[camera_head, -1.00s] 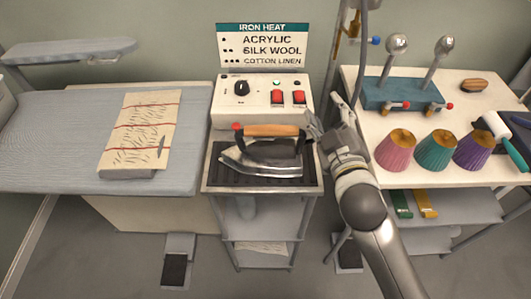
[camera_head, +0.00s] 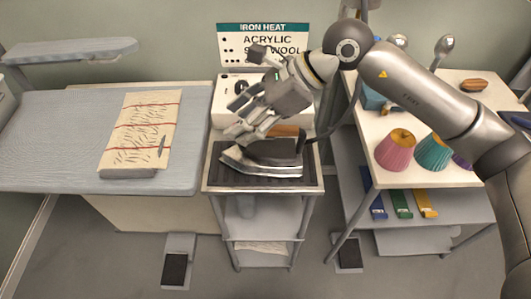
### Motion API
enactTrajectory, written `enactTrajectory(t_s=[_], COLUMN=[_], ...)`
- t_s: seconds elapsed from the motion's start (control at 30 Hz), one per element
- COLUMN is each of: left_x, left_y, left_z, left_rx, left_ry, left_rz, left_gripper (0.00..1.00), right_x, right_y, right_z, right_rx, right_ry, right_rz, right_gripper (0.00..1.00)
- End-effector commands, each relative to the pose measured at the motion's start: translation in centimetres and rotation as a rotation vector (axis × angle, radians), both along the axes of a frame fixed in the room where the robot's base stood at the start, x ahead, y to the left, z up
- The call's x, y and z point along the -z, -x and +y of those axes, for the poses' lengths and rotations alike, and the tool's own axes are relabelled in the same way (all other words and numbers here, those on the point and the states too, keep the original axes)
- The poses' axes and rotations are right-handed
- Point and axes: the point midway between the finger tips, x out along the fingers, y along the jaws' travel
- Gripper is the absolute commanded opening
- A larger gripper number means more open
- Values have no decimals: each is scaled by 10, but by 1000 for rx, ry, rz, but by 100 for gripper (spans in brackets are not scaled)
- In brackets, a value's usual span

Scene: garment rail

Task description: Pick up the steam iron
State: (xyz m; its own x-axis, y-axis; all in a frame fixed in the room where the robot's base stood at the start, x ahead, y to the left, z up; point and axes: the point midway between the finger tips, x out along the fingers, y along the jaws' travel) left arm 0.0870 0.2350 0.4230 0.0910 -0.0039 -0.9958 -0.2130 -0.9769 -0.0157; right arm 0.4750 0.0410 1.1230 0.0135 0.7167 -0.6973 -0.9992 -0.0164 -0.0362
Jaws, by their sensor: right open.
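The steam iron (camera_head: 262,160) rests on the dark ribbed pad of the stand (camera_head: 218,191), its pointed end to the left. Its brown wooden handle (camera_head: 287,131) is partly hidden by my right gripper. My right gripper (camera_head: 237,127) is open, its fingers just above and at the left part of the handle. I cannot tell whether the fingers touch the handle. My right arm reaches in from the right. My left gripper is not in view.
A control box (camera_head: 226,104) with a sign (camera_head: 232,44) stands behind the iron, partly covered by my gripper. An ironing board (camera_head: 50,150) with a patterned cloth (camera_head: 148,125) is at left. Thread cones (camera_head: 395,150) stand on the right table. A hose runs beside the iron.

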Motion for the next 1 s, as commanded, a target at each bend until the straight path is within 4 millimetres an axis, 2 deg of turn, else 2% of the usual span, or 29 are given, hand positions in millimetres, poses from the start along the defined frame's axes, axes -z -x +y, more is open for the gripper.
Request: enactTrajectory(t_s=[0.03,0.1,0.2,0.3,0.6,0.77,1.0], left_x=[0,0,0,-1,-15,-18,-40], left_y=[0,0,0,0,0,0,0], left_z=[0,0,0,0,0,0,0], left_rx=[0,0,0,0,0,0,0], left_ry=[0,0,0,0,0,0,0], left_rz=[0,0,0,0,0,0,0], left_gripper=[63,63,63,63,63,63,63], right_x=[2,6,7,9,47,57,78], right_y=[-15,-30,-44,-50,-57,-59,-60], right_z=[-20,-46,-71,-83,-67,-62,-46], right_rx=[10,27,43,52,53,54,51], right_ry=[103,227,343,398,406,404,404], right_rz=[-54,-104,-145,-160,-160,-162,-159], right_gripper=[50,50,50,50,50,50,50])
